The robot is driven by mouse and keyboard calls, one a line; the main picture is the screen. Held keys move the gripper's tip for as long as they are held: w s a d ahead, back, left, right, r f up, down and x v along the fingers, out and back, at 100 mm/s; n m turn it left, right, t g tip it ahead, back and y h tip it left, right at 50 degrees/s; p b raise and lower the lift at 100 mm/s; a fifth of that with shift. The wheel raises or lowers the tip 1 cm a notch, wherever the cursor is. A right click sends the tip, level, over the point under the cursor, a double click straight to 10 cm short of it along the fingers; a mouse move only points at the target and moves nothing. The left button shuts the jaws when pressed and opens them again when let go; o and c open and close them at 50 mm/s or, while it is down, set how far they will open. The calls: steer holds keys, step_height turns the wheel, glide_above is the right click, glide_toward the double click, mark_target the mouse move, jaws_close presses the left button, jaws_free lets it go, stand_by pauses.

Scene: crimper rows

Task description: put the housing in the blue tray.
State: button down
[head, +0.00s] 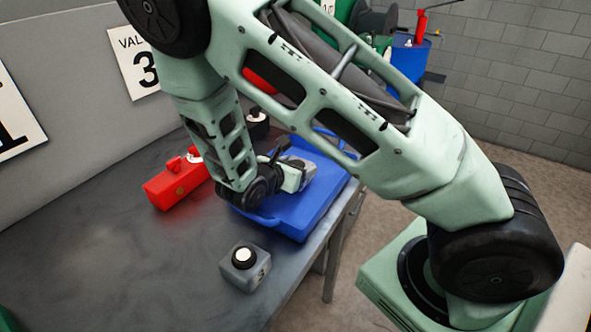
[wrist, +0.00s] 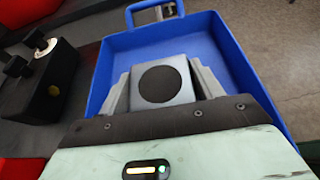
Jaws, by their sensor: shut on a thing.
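The housing (wrist: 163,84) is a grey block with a dark round opening on its face. In the wrist view it sits between the two grey fingers of my gripper (wrist: 165,85), which is shut on it. The blue tray (wrist: 225,52) is under and around it, with a handle at the far end. In the head view my gripper (head: 299,176) is within the outline of the blue tray (head: 306,222), on the grey table. My arm hides part of the tray there. I cannot tell whether the housing touches the tray floor.
A red block (head: 176,186) with a white-topped knob stands left of the tray. A grey box (head: 240,273) with a black and white knob stands in front. A black block (wrist: 40,88) is beside the tray. The table's left front is clear; its right edge (head: 325,240) is close to the tray.

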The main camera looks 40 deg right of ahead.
steer(key=shift+f, duration=0.7)
steer(key=shift+f, duration=0.1)
steer(key=shift+c, duration=1.4)
jaws_free()
steer(key=shift+r, duration=0.2)
steer(key=b+v, duration=0.2)
steer(key=v, duration=0.9)
steer(key=shift+s+a, duration=0.2)
steer(key=shift+a, duration=0.15)
steer(key=s+a+r+m+g+y, duration=0.2)
steer(key=s+a+r+m+y, duration=0.2)
steer(key=s, duration=0.5)
steer(key=s+a+r+m+g+y, duration=0.2)
steer(key=s+a+r+m+y, duration=0.2)
steer(key=s+a+m+y, duration=0.5)
steer(key=shift+s+m+g, duration=0.3)
steer(key=shift+s+m, duration=0.4)
